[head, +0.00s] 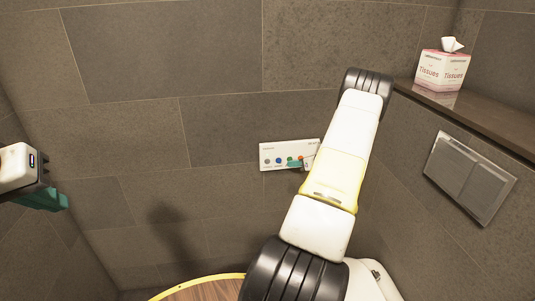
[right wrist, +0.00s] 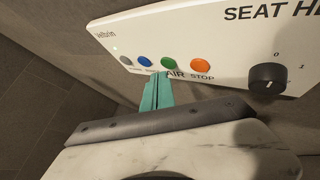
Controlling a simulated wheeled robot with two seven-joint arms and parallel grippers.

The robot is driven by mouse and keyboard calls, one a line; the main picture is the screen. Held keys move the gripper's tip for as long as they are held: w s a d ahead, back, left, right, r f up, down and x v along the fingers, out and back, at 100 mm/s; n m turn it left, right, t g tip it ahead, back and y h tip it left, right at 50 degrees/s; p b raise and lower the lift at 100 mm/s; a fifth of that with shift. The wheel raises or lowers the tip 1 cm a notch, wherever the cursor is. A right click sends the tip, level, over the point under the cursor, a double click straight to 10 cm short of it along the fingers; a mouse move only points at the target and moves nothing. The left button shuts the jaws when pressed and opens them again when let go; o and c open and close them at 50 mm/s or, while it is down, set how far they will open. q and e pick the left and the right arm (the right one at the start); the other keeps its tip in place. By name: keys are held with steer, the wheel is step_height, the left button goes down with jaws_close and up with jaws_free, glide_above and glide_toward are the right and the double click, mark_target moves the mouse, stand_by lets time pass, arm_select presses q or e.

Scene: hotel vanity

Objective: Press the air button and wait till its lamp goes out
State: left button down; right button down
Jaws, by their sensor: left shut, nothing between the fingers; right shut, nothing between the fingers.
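A white control panel (head: 270,150) is on the tiled wall; it also shows in the right wrist view (right wrist: 160,30). It has a grey button (right wrist: 126,61), a blue button (right wrist: 144,63), a green button (right wrist: 168,64) with "AIR" printed below it, and an orange button (right wrist: 200,65) above "STOP". My right gripper (right wrist: 159,80) is shut and empty; its teal tips are just below the green button, covering part of the lettering. I cannot tell whether they touch the panel. My left gripper (head: 58,200) is shut and empty at the far left.
A black knob (right wrist: 267,78) is at the panel's right. A tissue box (head: 443,70) stands on a ledge (head: 480,112) at the right. A grey two-part plate (head: 469,177) is on the right wall. A round wooden top (head: 205,290) is below.

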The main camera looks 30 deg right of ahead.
steer(key=shift+w, duration=0.3)
steer(key=shift+w+d, duration=0.15)
steer(key=shift+w, duration=0.2)
stand_by(0.8)
steer(key=shift+s, duration=0.1)
steer(key=shift+s+a, duration=0.25)
steer(key=shift+s, duration=0.4)
steer(key=shift+s+a, duration=0.25)
steer(key=shift+s, duration=0.55)
steer(key=shift+s+a, duration=0.25)
steer(key=shift+s, duration=0.55)
steer(key=shift+s+a, duration=0.25)
steer(key=shift+s, duration=0.55)
